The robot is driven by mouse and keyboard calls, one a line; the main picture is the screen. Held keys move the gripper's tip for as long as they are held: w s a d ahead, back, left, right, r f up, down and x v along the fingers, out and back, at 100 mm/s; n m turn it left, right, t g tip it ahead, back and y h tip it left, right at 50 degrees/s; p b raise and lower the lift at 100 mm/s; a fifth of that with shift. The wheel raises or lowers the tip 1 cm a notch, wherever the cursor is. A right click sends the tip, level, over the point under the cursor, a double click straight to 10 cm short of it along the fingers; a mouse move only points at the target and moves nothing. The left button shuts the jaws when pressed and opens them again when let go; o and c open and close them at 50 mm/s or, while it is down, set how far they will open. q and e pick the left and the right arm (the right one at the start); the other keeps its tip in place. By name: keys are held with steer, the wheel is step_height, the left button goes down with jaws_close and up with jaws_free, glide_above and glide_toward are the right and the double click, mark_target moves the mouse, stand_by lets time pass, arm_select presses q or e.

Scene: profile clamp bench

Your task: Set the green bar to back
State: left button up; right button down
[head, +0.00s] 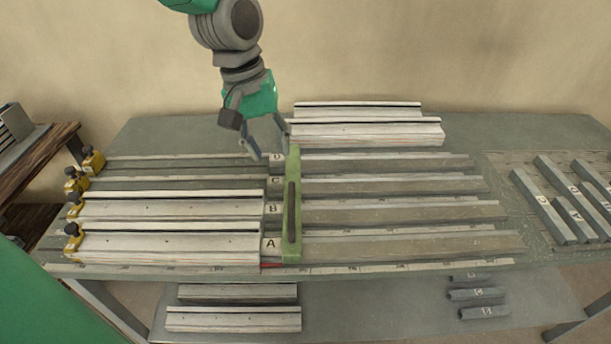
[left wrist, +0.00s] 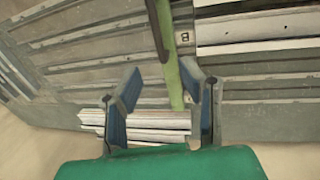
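The green bar (head: 292,205) lies across the bench lanes, running from front to back beside the labels A, B, C and D. It has a dark slot along its length. My left gripper (head: 267,148) is at the bar's back end, with its fingers pointing down and apart. In the left wrist view the gripper (left wrist: 162,72) is open, and the green bar (left wrist: 172,82) shows between its fingers, nearer the right one. The fingers hold nothing; I cannot tell whether one touches the bar. My right gripper is in neither view.
White profiles (head: 170,245) lie in the front lanes left of the bar, with yellow clamps (head: 75,182) at their left ends. More profiles (head: 365,132) lie behind the bar. Grey bars (head: 542,205) rest at the right. The lanes right of the bar look empty.

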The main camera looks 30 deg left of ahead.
mark_target(290, 199)
arm_select(q)
steer(key=f, duration=0.4)
steer(key=w+d+f+b, duration=0.1)
steer(key=f, duration=0.3)
steer(key=d+f, duration=0.1)
steer(key=f, duration=0.3)
steer(key=shift+w, duration=0.2)
steer(key=shift+w+d+f, duration=0.15)
steer(key=shift+d+f, duration=0.2)
steer(key=shift+f, duration=0.15)
jaws_close()
